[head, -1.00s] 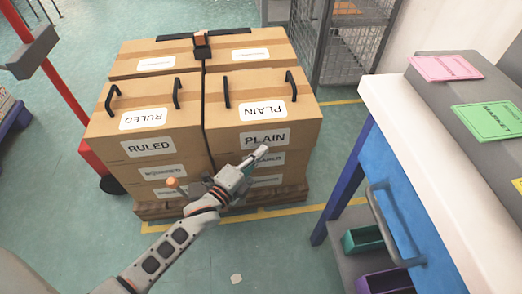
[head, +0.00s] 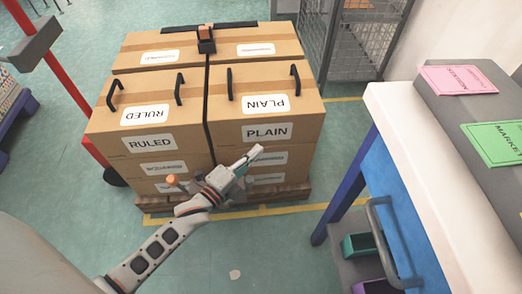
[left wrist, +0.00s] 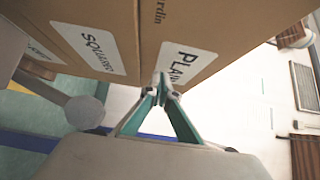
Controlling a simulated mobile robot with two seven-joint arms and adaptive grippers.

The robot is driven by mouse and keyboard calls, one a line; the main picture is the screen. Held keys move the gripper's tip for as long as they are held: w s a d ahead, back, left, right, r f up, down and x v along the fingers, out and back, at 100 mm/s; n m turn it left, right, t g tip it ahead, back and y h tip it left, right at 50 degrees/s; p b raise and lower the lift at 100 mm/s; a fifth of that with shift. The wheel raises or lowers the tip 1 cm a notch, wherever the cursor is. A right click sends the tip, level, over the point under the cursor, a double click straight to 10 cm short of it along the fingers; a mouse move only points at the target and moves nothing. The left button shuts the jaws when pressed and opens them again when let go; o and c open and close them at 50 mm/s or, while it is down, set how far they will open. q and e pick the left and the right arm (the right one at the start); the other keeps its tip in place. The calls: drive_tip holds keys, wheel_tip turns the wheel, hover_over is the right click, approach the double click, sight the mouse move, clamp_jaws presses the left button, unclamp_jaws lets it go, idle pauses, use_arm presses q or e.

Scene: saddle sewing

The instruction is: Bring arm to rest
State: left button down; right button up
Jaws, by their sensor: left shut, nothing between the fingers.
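My left arm reaches in from the lower left in the head view. Its gripper (head: 254,154) is in front of the stacked cardboard boxes, near the "PLAIN" label. In the left wrist view the two green-edged fingers (left wrist: 161,92) meet at their tips, with nothing between them. The tips appear close to the box side in that view; I cannot tell whether they touch it. My right gripper is in neither view.
Cardboard boxes (head: 170,146) with black handles stand on a wooden pallet (head: 290,194). A red post (head: 68,78) is at the left. Open floor (head: 290,255) lies in front.

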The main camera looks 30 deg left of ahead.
use_arm(q)
drive_tip(key=s+a, duration=0.1)
drive_tip(key=s, duration=0.7)
drive_tip(key=shift+s+a, duration=0.35)
drive_tip(key=shift+s, duration=0.05)
drive_tip(key=shift+s, duration=0.1)
